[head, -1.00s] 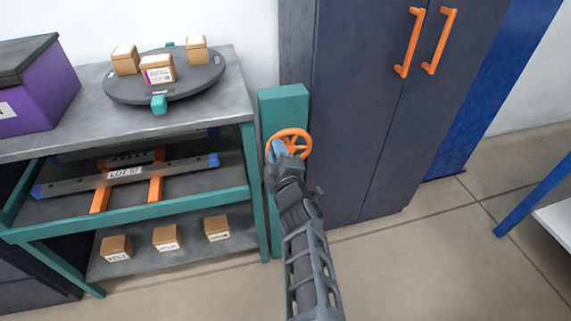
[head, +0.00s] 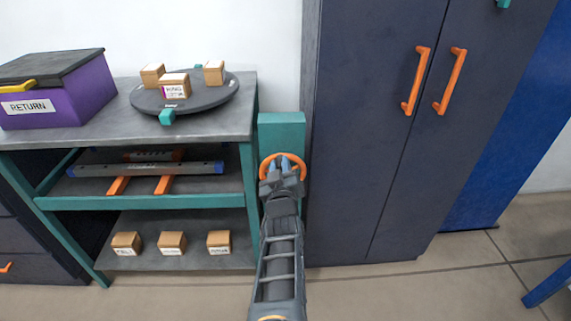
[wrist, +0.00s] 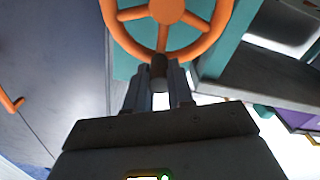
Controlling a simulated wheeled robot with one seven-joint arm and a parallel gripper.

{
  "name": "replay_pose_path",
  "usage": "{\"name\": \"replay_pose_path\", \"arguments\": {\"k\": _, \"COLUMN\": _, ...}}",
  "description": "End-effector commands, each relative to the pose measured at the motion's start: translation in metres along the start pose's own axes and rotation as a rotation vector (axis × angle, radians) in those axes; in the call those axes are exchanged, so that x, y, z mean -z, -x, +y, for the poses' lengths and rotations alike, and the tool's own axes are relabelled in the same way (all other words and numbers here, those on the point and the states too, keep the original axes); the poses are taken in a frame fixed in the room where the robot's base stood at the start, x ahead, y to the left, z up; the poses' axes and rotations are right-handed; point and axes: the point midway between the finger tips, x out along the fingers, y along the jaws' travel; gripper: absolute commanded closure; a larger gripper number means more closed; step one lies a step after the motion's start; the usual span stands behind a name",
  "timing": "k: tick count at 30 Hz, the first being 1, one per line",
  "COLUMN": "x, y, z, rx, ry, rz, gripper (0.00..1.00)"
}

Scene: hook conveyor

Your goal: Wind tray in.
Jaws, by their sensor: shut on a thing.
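An orange handwheel (head: 303,168) is mounted on a teal post (head: 282,130) between the shelf bench and the dark cabinet. My gripper (head: 283,166) is in front of the wheel in the head view. In the wrist view, my gripper (wrist: 159,88) is shut on the wheel's dark knob (wrist: 159,68), at the near part of the orange wheel rim (wrist: 118,40). A grey tray (head: 145,170) with blue ends sits on orange rails (head: 164,185) on the bench's middle shelf. My fingers hide part of the wheel.
A round dark turntable (head: 215,97) carries several small boxes on the bench top. A purple RETURN bin (head: 60,105) stands to its left. Several boxes sit on the lower shelf (head: 190,262). The cabinet (head: 365,150) with orange handles stands close right. Open floor (head: 420,295) lies front right.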

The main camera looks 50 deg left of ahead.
Motion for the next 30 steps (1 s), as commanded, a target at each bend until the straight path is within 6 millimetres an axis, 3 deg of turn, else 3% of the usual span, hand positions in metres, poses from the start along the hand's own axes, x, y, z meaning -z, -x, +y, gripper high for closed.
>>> {"name": "replay_pose_path", "arguments": {"k": 17, "x": -0.0017, "y": 0.0015, "z": -0.0016, "rx": 0.000, "ry": -0.034, "rz": -0.004, "gripper": 1.00}}
{"name": "replay_pose_path", "arguments": {"k": 18, "x": -0.0018, "y": 0.0015, "z": -0.0016, "rx": 0.000, "ry": -0.034, "rz": -0.004, "gripper": 0.76}}
{"name": "replay_pose_path", "arguments": {"k": 25, "x": -0.0009, "y": 0.0012, "z": -0.0015, "rx": 0.000, "ry": -0.033, "rz": -0.003, "gripper": 0.54}}
{"name": "replay_pose_path", "arguments": {"k": 30, "x": -0.0004, "y": 0.0011, "z": -0.0014, "rx": 0.000, "ry": -0.033, "rz": -0.002, "gripper": 0.52}}
